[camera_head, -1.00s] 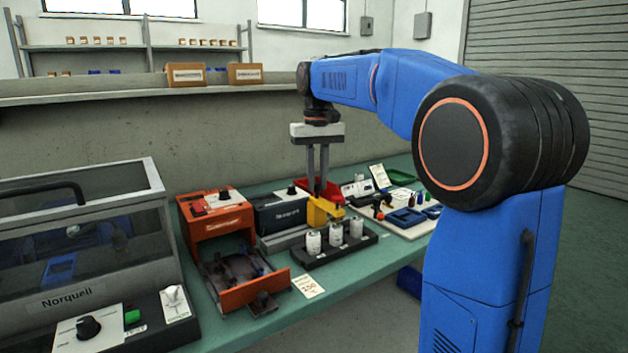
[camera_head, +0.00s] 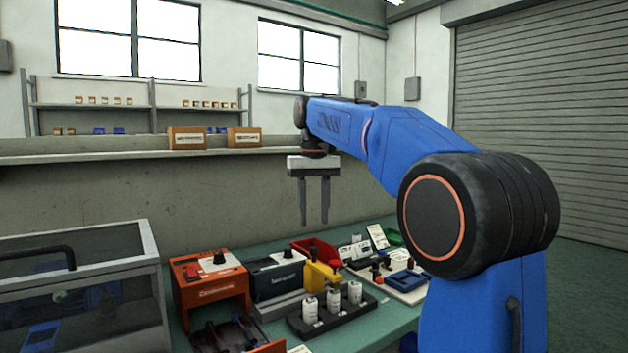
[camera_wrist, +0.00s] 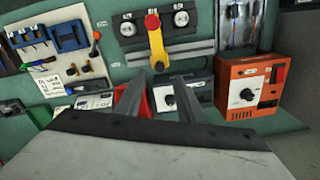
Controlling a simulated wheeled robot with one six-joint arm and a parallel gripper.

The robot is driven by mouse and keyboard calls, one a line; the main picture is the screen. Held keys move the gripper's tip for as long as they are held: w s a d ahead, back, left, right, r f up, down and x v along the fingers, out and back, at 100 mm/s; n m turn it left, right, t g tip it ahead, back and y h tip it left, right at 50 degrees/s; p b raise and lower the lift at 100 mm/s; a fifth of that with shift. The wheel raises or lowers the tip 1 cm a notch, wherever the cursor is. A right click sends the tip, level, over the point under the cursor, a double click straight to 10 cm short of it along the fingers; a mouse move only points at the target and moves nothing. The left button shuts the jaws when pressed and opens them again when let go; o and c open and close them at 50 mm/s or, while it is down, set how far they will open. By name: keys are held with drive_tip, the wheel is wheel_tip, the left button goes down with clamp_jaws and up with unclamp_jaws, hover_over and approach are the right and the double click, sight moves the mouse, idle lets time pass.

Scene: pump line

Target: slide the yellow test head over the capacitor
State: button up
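The yellow test head (camera_head: 323,275), with a red knob on its front end, stands just behind the row of capacitors in the head view. Three white capacitors, left (camera_head: 310,309), middle (camera_head: 333,299) and right (camera_head: 354,292), stand upright in a black holder (camera_head: 328,322). In the wrist view the yellow test head (camera_wrist: 157,48) points between the left capacitor (camera_wrist: 128,28) and the right one (camera_wrist: 181,18). The middle one is hidden there; I cannot tell whether the head is over it. My gripper (camera_head: 314,218) hangs above the test head, fingers apart, empty.
An orange unit (camera_head: 209,288) and a dark box (camera_head: 278,279) stand left of the test head. A red bin (camera_head: 313,249) is behind it. A clear-lidded cabinet (camera_head: 80,295) fills the far left.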

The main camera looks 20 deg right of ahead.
wheel_tip(320, 180, up, 10)
drive_tip(key=shift+f, duration=0.2)
drive_tip(key=shift+s, duration=0.1)
idle(0.5)
drive_tip(key=s+a+f+t, duration=0.1)
drive_tip(key=s+f+t, duration=0.1)
drive_tip(key=s+f, duration=1.4)
drive_tip(key=s+a+f+n+t, duration=0.1)
drive_tip(key=s+a+f+t, duration=0.1)
drive_tip(key=s+f, duration=1.5)
wheel_tip(320, 180, down, 5)
drive_tip(key=shift+s+f+t, duration=0.2)
drive_tip(key=shift+t, duration=0.2)
